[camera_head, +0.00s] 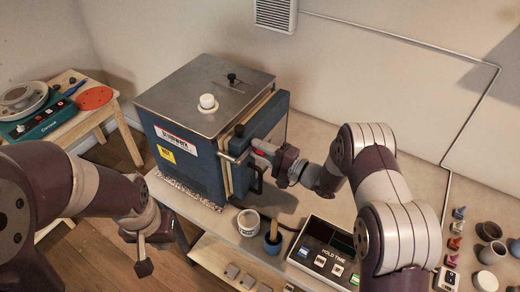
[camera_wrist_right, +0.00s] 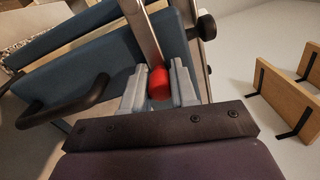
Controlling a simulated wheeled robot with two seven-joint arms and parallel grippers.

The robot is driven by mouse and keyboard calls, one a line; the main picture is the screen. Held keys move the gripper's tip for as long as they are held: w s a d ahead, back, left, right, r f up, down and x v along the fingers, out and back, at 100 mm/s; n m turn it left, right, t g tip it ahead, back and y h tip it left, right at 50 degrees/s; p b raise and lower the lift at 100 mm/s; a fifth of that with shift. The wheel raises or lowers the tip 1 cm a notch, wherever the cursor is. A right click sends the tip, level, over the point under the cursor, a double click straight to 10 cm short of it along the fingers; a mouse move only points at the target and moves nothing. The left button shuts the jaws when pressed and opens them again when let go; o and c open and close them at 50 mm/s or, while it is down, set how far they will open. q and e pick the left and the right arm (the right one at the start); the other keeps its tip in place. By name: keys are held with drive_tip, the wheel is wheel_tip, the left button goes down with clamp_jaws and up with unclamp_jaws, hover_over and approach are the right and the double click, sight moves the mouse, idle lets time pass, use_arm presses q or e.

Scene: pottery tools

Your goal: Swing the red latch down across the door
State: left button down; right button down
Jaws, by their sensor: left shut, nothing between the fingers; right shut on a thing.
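The blue kiln (camera_head: 190,145) stands on the bench, with its door (camera_head: 270,115) on the right side, facing right. A black handle (camera_head: 257,183) sticks out from the door; it also shows in the right wrist view (camera_wrist_right: 62,103). The latch is a metal bar with a red grip (camera_head: 263,148). My right gripper (camera_head: 267,152) is shut on the red grip, which shows between its fingers in the right wrist view (camera_wrist_right: 158,84). The bar (camera_wrist_right: 140,30) runs up from the grip there. My left gripper (camera_head: 143,266) is shut and empty, low at the left, away from the kiln.
A white tub (camera_head: 248,222) and a blue cup (camera_head: 272,243) stand in front of the kiln. A control box (camera_head: 325,252) marked HOLD TIME lies beneath my right arm. Several small pots (camera_head: 490,250) are at the right. A side table with a potter's wheel (camera_head: 22,100) stands at left.

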idle(0.3)
drive_tip(key=c, duration=0.9)
unclamp_jaws()
drive_tip(key=b+v, duration=0.4)
drive_tip(key=v, duration=0.8)
drive_tip(key=shift+s+d, duration=0.25)
drive_tip(key=shift+d, duration=0.05)
